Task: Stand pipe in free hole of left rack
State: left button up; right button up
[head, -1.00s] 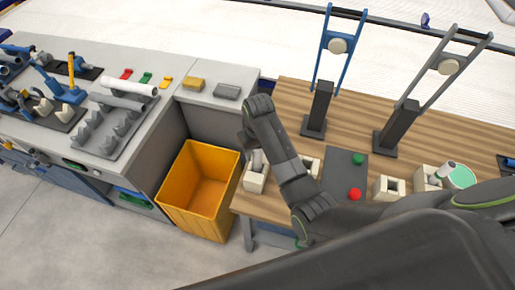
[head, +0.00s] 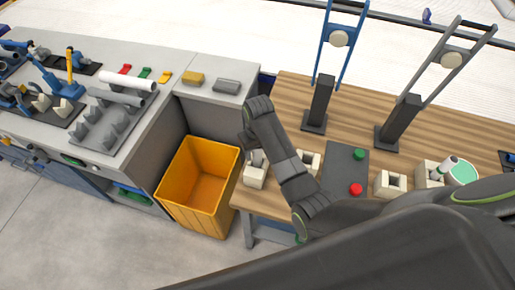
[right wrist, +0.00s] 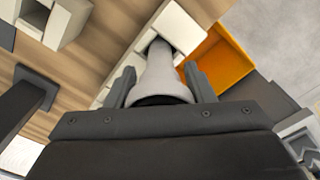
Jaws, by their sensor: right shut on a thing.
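My right gripper (right wrist: 162,84) is shut on a grey pipe (right wrist: 160,72), with one finger on each side of it. In the head view the pipe (head: 257,157) is upright at the left cream block (head: 255,178) of the left rack, its lower end at or in the hole; how deep I cannot tell. Another cream block (head: 313,158) is partly hidden behind my right arm. On the right, one cream block (head: 390,185) shows an open hole, and another (head: 428,172) has a tilted grey-white pipe (head: 446,168) in it. My left gripper is not in view.
An orange bin (head: 186,205) stands left of the wooden table (head: 285,95). A dark panel with green (head: 358,154) and red (head: 355,189) buttons lies between the racks. Blue (head: 320,105) and grey (head: 400,122) posted stands rise behind. A grey bench (head: 190,65) is at left.

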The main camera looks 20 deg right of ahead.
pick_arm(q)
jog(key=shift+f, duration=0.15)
pick_arm(e)
jog(key=shift+f, duration=0.45)
jog(key=o, duration=1.1)
jog(key=shift+o, duration=0.2)
jog(key=shift+r, duration=0.1)
